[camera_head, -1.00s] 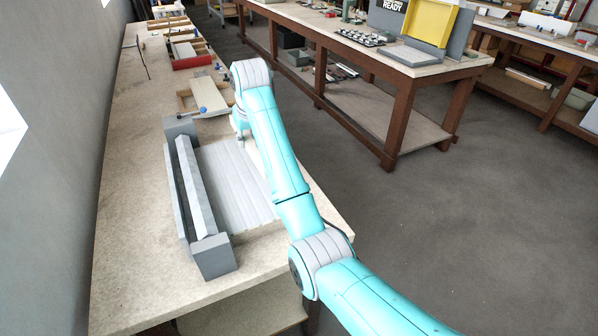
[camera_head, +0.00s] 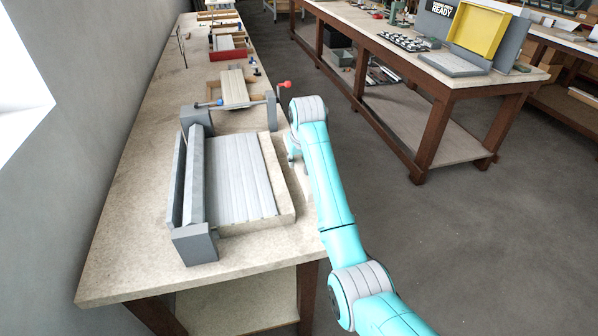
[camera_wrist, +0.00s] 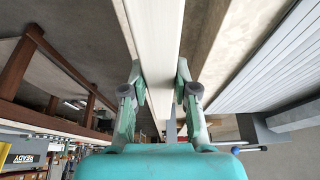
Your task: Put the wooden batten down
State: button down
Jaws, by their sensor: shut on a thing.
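My gripper (camera_wrist: 160,72) is shut on the wooden batten (camera_wrist: 155,30), a long pale strip that runs between its fingers and out of the top of the wrist view. The wrist view does not show clearly whether the batten touches anything.
A grey fixture (camera_head: 196,246) borders the profiles on the left of the workbench (camera_head: 130,240). Beyond it are a clamp with a red handle (camera_head: 284,85) and a wooden frame with a panel (camera_head: 234,88). A second bench (camera_head: 400,50) stands across clear floor (camera_head: 480,240).

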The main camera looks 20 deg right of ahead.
jog(key=shift+a+f, duration=0.1)
jog(key=shift+f, duration=2.2)
jog(key=c, duration=0.9)
grip_release()
jog(key=shift+f, duration=0.15)
jog(key=v, duration=1.2)
jog(key=shift+r, duration=0.25)
